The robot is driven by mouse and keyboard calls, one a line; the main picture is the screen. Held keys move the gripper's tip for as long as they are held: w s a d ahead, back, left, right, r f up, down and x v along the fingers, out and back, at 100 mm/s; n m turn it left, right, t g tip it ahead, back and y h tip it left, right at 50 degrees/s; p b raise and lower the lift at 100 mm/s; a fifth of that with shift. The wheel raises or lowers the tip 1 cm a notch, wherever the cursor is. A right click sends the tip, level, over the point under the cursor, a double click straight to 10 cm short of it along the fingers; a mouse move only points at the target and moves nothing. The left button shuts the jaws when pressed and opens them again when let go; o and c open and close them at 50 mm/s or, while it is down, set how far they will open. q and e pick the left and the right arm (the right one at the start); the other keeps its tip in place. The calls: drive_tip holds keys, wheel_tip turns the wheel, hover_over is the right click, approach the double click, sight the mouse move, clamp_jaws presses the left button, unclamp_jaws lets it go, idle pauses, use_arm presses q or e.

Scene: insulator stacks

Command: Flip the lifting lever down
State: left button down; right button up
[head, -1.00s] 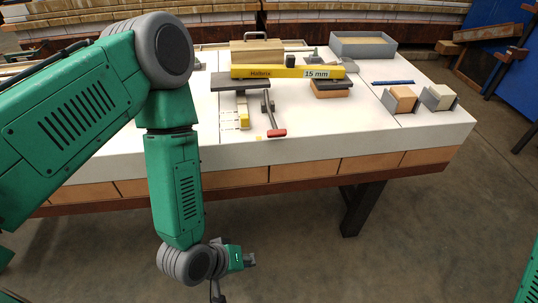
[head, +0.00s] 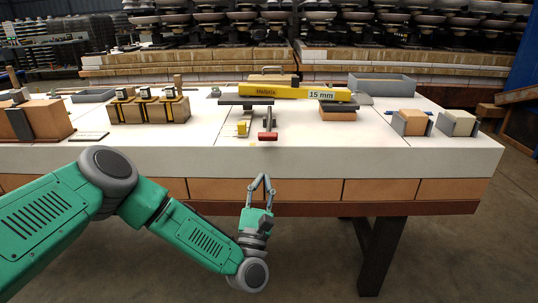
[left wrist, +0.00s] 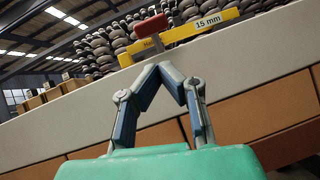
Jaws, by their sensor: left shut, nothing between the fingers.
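The lifting lever is a grey bar with a red grip (head: 267,136), standing at the front of the white table top. It is beside a yellow bar marked "15 mm" (head: 300,92). In the left wrist view the red grip (left wrist: 146,27) shows above the table's front edge. My left gripper (head: 262,178) is in front of the table, below the top's edge and below the lever, apart from it. Its fingers point up and their tips meet with nothing between them; they also show in the left wrist view (left wrist: 171,68). My right gripper is not in view.
The white table front edge (head: 370,160) lies between my left gripper and the lever. A yellow block (head: 242,128) is left of the lever. Blocks in grey holders (head: 411,123) stand at the right. A wooden block with clamps (head: 150,108) stands at the left.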

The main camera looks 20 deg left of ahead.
sight(267, 145)
use_arm(q)
drive_tip(key=x, duration=0.3)
drive_tip(key=b+x, duration=0.1)
drive_tip(key=x, duration=0.2)
drive_tip(key=a+b+x, duration=0.1)
drive_tip(key=x, duration=0.2)
drive_tip(key=shift+w, duration=0.2)
drive_tip(key=shift+w+a+r+b, duration=0.15)
drive_tip(key=shift+w+a+b, duration=0.05)
drive_tip(key=shift+w+b, duration=0.1)
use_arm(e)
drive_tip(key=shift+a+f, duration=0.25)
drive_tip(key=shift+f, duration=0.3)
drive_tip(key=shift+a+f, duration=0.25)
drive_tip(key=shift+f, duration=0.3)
use_arm(q)
drive_tip(key=shift+d, duration=0.3)
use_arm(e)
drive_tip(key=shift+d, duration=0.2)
